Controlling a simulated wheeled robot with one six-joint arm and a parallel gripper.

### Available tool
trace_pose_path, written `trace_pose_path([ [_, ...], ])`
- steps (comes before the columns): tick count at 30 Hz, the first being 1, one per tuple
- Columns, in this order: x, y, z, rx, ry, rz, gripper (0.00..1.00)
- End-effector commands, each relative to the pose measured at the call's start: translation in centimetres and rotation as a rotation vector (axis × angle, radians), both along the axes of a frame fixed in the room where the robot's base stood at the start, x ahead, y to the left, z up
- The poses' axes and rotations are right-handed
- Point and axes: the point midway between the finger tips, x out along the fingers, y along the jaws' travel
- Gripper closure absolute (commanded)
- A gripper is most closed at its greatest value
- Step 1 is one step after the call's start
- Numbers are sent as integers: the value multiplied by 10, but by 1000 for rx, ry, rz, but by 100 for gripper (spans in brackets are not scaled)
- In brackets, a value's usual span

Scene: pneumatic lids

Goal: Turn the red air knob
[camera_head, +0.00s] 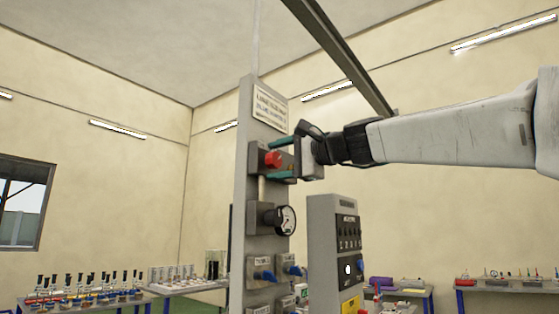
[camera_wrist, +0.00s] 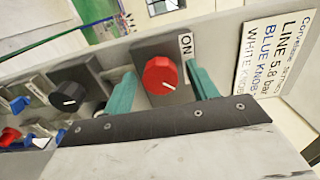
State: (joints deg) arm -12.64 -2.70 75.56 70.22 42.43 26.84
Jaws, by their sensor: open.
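The red air knob (camera_head: 273,160) sits on a dark box high on the grey panel (camera_head: 243,200). In the wrist view the red knob (camera_wrist: 160,76) shows a white pointer line aimed to the lower right, and an "ON" label stands beside it. My gripper (camera_head: 282,159) is open at the knob, with one green finger above it and one below. In the wrist view the two green fingers of my gripper (camera_wrist: 165,88) stand on either side of the knob, with gaps visible. I cannot tell whether they touch it.
A round gauge (camera_head: 286,220) and blue knobs (camera_head: 264,275) are below on the panel. A printed sign (camera_head: 270,111) is above. A grey control box (camera_head: 347,250) stands to the right. Tables with small items are behind on both sides.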

Motion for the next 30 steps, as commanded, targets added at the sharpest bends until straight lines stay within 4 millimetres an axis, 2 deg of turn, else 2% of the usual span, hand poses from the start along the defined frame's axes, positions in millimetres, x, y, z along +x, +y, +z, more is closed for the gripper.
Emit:
trace_pose_path([
  [5, -8, -11, 1, 1, -1, -2, 42],
  [16, -43, -57, 0, 0, 0, -3, 42],
  [30, -48, -62, 0, 1, 1, 0, 42],
])
